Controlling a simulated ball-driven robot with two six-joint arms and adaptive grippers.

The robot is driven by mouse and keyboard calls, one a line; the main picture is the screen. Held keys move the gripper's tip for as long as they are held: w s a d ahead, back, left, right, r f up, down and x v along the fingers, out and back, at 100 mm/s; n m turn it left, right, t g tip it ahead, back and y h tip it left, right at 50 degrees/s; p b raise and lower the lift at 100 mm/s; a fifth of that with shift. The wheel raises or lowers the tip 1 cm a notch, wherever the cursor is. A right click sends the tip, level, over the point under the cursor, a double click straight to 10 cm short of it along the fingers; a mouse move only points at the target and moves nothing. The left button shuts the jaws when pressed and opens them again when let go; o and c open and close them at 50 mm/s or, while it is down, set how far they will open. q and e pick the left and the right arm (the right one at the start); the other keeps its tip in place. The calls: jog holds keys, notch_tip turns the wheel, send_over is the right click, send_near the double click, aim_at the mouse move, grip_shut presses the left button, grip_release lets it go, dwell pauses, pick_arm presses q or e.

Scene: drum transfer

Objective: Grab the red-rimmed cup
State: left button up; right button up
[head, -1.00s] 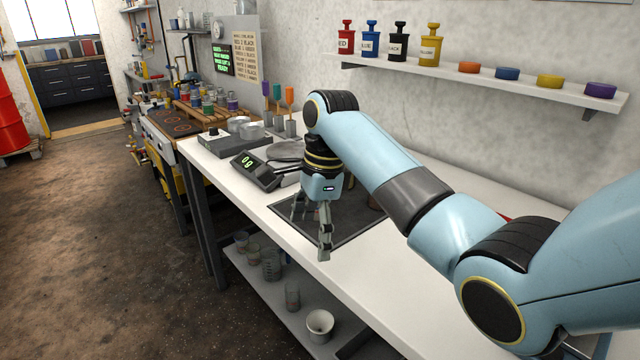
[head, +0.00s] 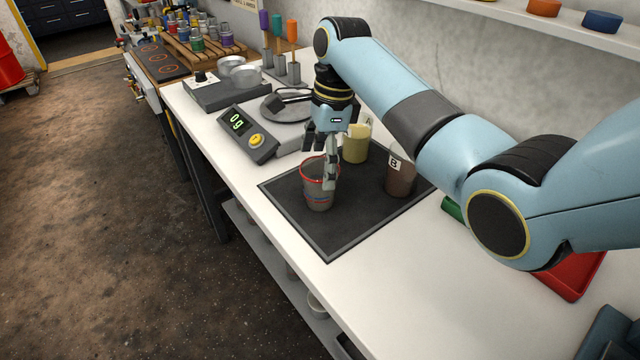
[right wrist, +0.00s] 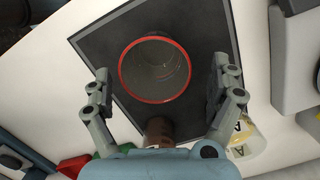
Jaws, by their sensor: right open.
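The red-rimmed cup (head: 316,198) stands upright on the dark mat, near its left side. It is translucent grey, with a red rim and red and blue marks on its side. My right gripper (head: 322,168) is open and points down at the cup, with one finger overlapping it in the head view. In the right wrist view, the cup's round red rim (right wrist: 155,98) shows between the two spread fingers (right wrist: 160,75), with gaps on both sides. I cannot tell how far the fingertips are above the rim. My left gripper is not in view.
On the dark mat (head: 345,237) stand a yellowish cup (head: 356,146) labelled A and a brown cup (head: 400,178) labelled B, behind and right. A scale (head: 248,137) reading 0g stands at the left. A red tray (head: 572,278) lies at the right. The white bench front is clear.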

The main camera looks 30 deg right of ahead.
aim_at(317, 185)
jog(key=shift+f, duration=0.45)
jog(key=f, duration=0.1)
jog(key=a+f, duration=0.1)
jog(key=f, duration=0.1)
jog(key=shift+s+f, duration=0.2)
jog(key=shift+f, duration=0.65)
jog(key=c, duration=0.4)
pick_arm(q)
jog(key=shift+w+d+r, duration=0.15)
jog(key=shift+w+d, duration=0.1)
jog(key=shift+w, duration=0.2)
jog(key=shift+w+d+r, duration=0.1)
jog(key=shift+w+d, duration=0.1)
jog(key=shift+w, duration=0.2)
pick_arm(e)
jog(key=c, duration=0.4)
jog(key=shift+c, duration=0.2)
